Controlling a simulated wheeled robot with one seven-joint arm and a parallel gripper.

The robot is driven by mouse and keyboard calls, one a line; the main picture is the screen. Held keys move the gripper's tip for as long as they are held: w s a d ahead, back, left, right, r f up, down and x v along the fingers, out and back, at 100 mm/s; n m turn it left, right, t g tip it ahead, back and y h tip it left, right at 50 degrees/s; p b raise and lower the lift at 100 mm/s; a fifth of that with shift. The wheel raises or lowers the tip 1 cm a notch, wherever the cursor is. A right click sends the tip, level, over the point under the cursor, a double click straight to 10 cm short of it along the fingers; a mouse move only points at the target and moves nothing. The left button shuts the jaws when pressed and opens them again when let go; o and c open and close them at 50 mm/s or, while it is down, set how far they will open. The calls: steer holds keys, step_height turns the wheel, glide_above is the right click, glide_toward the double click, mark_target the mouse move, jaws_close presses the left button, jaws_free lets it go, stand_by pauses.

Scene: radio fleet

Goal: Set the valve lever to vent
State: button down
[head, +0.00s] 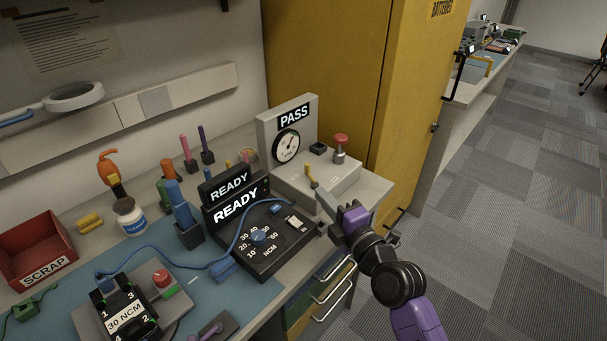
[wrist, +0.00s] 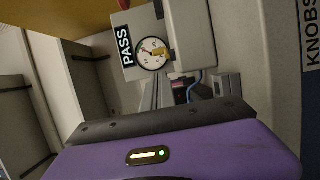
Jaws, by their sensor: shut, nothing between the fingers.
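The valve lever (head: 311,177) is a small yellow handle on the front part of the grey test unit (head: 362,188), below the round gauge (head: 286,146) and the PASS sign (head: 294,116). My gripper (head: 322,197) is shut and empty, just in front of and to the right of the lever. I cannot tell whether they touch. In the wrist view a yellow piece, seemingly the lever (wrist: 162,50), shows in front of the gauge face. Vent markings are too small to read.
A red mushroom knob (head: 340,143) stands at the back of the test unit. The black READY driver unit (head: 262,238) with a blue cable sits to the left. A yellow cabinet (head: 330,55) rises behind. The bench edge and drawers (head: 325,290) lie below my arm.

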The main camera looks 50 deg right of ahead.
mark_target(304, 183)
steer(key=p+x, duration=0.2)
steer(key=x, duration=0.8)
steer(key=shift+d, duration=0.1)
steer(key=shift+f, duration=0.1)
steer(key=shift+d+f+b, duration=0.15)
steer(key=shift+f+b, duration=0.05)
steer(key=shift+b, duration=1.4)
steer(key=shift+d+r, duration=0.1)
steer(key=shift+r, duration=0.15)
